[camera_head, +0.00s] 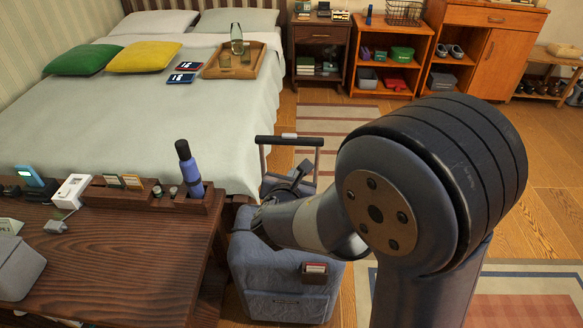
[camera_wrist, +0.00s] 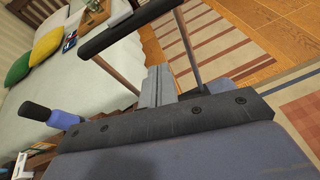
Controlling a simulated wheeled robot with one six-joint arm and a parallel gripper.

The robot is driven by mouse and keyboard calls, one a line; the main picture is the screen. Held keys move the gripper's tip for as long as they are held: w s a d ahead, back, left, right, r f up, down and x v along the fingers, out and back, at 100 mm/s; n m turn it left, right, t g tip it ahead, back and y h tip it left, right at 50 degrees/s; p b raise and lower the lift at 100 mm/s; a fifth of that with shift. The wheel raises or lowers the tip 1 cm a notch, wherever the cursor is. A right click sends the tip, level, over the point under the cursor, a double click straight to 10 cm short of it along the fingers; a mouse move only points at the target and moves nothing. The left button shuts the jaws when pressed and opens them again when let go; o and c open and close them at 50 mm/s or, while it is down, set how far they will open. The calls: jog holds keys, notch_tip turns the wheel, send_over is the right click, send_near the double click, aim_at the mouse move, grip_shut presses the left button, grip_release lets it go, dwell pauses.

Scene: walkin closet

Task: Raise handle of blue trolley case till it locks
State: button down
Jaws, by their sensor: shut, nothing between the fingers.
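The blue trolley case (camera_head: 283,282) stands on the floor beside the wooden desk, partly hidden by my arm. Its pull handle (camera_head: 300,142) stands above the case on two thin rods, with a dark crossbar. In the wrist view, the crossbar (camera_wrist: 125,27) runs slantwise at the top, and a rod shows on each side of my fingers. My gripper (camera_head: 301,170) is shut and empty, below the crossbar and between the rods. In the wrist view, the grey fingers (camera_wrist: 157,73) are together and look apart from the crossbar. The rods' lower ends are hidden.
The desk (camera_head: 120,245) is close on the left, with a blue bottle (camera_head: 188,165) in its organizer. The bed (camera_head: 130,110) lies behind, with a tray (camera_head: 236,65) on it. A striped rug (camera_head: 335,118) and open wooden floor lie beyond the case.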

jog(key=w+a+f+n+y+b, duration=0.2)
jog(key=w+f+n, duration=0.15)
jog(key=w, duration=0.45)
jog(key=shift+w+d+r+m+t+p, duration=0.1)
jog(key=shift+r+m+t+p, duration=0.1)
jog(key=shift+r+p, duration=0.55)
jog(key=shift+w+d+r+m+t+p, duration=0.15)
jog(key=shift+r+p, duration=0.1)
jog(key=shift+r, duration=0.85)
jog(key=shift+s+a, duration=0.1)
notch_tip(320, 180, up, 12)
jog(key=p, duration=0.8)
jog(key=shift+r, duration=0.2)
jog(key=shift+f, duration=0.1)
